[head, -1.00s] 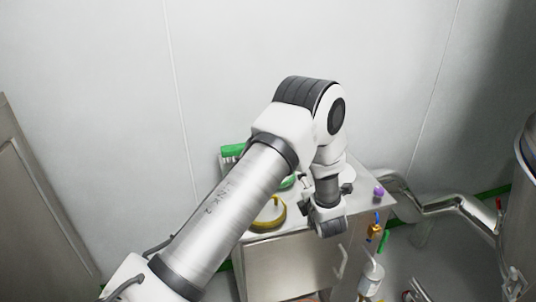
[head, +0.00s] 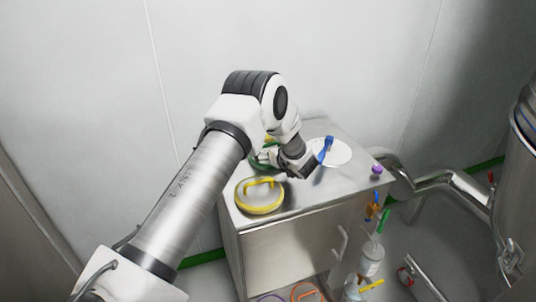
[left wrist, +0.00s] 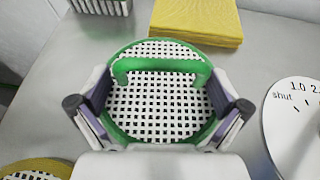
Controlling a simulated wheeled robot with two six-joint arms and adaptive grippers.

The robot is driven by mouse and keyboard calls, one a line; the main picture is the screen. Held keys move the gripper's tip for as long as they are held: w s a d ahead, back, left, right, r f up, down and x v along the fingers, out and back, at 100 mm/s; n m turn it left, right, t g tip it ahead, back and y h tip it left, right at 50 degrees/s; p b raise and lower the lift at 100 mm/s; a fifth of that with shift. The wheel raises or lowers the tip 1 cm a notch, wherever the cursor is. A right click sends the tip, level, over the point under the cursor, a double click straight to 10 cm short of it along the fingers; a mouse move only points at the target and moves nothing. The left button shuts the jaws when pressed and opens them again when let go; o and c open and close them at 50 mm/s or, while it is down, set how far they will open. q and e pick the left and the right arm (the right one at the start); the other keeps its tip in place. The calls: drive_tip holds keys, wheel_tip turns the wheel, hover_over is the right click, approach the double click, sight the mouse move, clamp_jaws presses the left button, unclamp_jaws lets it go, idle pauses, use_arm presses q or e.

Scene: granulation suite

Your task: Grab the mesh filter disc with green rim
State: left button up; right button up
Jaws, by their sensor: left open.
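The mesh filter disc with the green rim (left wrist: 160,88) lies on the metal cabinet top in the left wrist view. It has a white grid and a raised green bar handle (left wrist: 160,65) across its far part. My left gripper (left wrist: 160,105) is open, with one finger at each side of the disc. I cannot tell whether the fingers touch the rim. In the head view the green-rimmed disc (head: 258,163) is mostly hidden behind my left gripper (head: 267,156). My right gripper is not in view.
A yellow-rimmed disc (head: 259,197) sits nearer the cabinet front (head: 285,255). A white dial (head: 343,152) with a blue handle (head: 326,148) and a purple knob (head: 376,170) are to the right. A yellow stack (left wrist: 197,20) and a grey rack (left wrist: 102,6) lie beyond the disc.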

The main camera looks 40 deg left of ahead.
use_arm(q)
drive_tip(key=shift+d+r, duration=0.15)
drive_tip(key=shift+d, duration=0.05)
drive_tip(key=shift+c, duration=0.4)
drive_tip(key=c, duration=0.7)
drive_tip(key=shift+c, duration=0.2)
